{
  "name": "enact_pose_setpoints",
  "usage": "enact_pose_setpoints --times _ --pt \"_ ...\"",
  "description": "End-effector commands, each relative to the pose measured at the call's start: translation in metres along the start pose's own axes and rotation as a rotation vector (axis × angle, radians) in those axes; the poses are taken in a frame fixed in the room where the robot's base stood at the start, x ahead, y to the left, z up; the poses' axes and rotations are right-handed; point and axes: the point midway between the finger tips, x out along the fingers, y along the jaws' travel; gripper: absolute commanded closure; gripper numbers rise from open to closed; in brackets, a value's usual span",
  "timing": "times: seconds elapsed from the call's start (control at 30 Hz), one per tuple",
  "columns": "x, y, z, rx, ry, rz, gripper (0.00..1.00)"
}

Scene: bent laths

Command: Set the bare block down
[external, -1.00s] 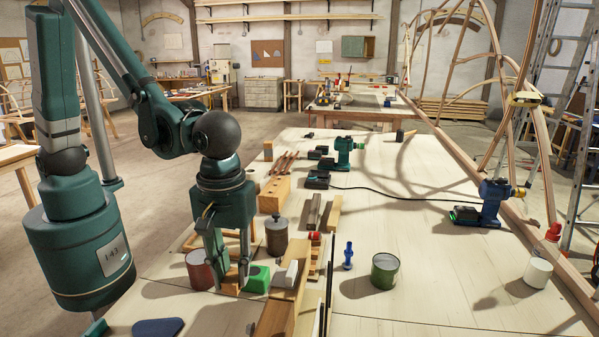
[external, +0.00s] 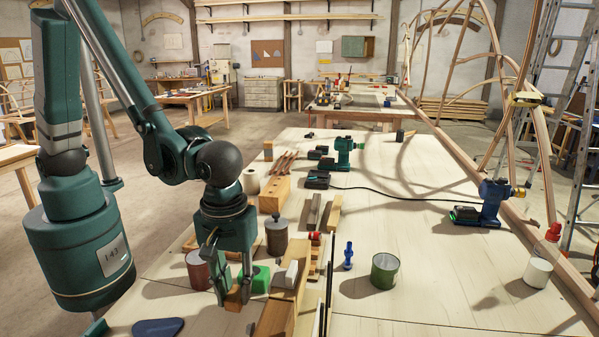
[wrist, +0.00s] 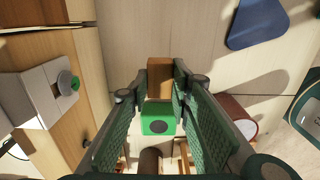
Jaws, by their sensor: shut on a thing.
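My gripper (external: 232,296) is shut on a bare brown wooden block (wrist: 160,78), held between the fingertips. The block also shows in the external view (external: 233,299), partly covered by the fingers, low over the bench's near left part. I cannot tell whether its underside touches the bench. A green block (external: 261,279) stands close beside it to the right; in the wrist view the green block (wrist: 158,121), with a dark round spot on top, shows just below the bare block.
A dark red can (external: 198,268) stands left of my gripper. A long wooden beam (external: 283,312) with a pale grey block (external: 292,273) lies to the right. A blue flat pad (external: 158,328) lies at the near left. Bare bench top (wrist: 205,45) shows between pad and beam.

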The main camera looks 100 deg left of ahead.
Motion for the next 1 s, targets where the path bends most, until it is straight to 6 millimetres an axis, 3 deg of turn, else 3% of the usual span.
enact_pose_setpoints --times 0.57,1.0 --pt "0.012 0.000 0.000 0.000 0.000 0.000 0.89" --pt "0.048 0.000 0.000 0.000 0.000 0.000 0.89"
